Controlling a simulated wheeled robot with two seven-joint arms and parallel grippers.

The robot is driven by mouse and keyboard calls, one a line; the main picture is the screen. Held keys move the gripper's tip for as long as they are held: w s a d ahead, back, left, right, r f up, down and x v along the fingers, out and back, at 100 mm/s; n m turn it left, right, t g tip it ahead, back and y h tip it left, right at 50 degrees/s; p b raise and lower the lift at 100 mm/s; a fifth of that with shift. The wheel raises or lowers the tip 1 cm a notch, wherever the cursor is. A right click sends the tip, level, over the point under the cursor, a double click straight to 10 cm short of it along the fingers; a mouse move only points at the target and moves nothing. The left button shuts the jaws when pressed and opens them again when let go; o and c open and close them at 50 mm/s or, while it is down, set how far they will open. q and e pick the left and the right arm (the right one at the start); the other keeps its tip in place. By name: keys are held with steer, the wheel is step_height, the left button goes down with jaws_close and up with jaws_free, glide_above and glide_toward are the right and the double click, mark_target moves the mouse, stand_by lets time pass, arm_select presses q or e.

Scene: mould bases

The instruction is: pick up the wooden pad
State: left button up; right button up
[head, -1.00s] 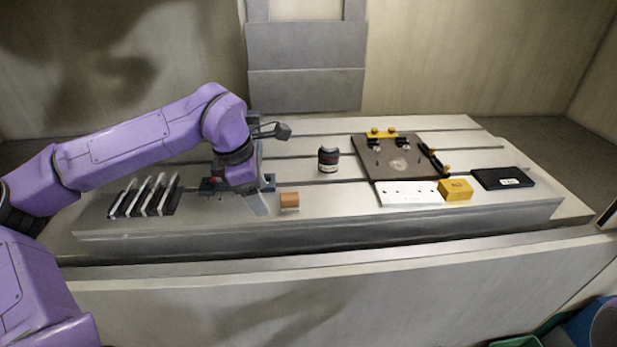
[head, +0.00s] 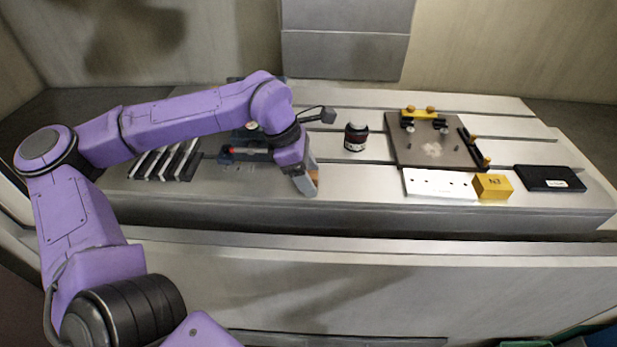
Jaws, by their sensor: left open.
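The wooden pad (head: 315,175) is a small orange-brown block on the metal bench near its front edge. Only a small part of it shows; the fingers of my left gripper (head: 307,184) hide most of it. My left gripper points down at the pad, with its fingers open and a finger in front of the pad. I cannot tell whether the fingers touch it. My right gripper is not in view.
A dark jar (head: 356,137) stands behind and right of the pad. Farther right are a dark plate (head: 432,152) with yellow clamps, a white strip (head: 438,185), a yellow block (head: 493,187) and a black case (head: 549,178). A slotted rack (head: 165,161) lies left.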

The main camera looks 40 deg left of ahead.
mark_target(315, 175)
arm_select(q)
steer(key=c, duration=1.1)
steer(key=shift+r, duration=0.1)
steer(key=shift+r, duration=0.25)
step_height(315, 175, up, 3)
steer(key=shift+f, duration=0.15)
steer(key=s+d+r+b, duration=0.3)
steer(key=s+d+r, duration=0.6)
steer(key=s, duration=0.1)
steer(key=shift+s+r, duration=0.3)
steer(key=shift+s, duration=0.1)
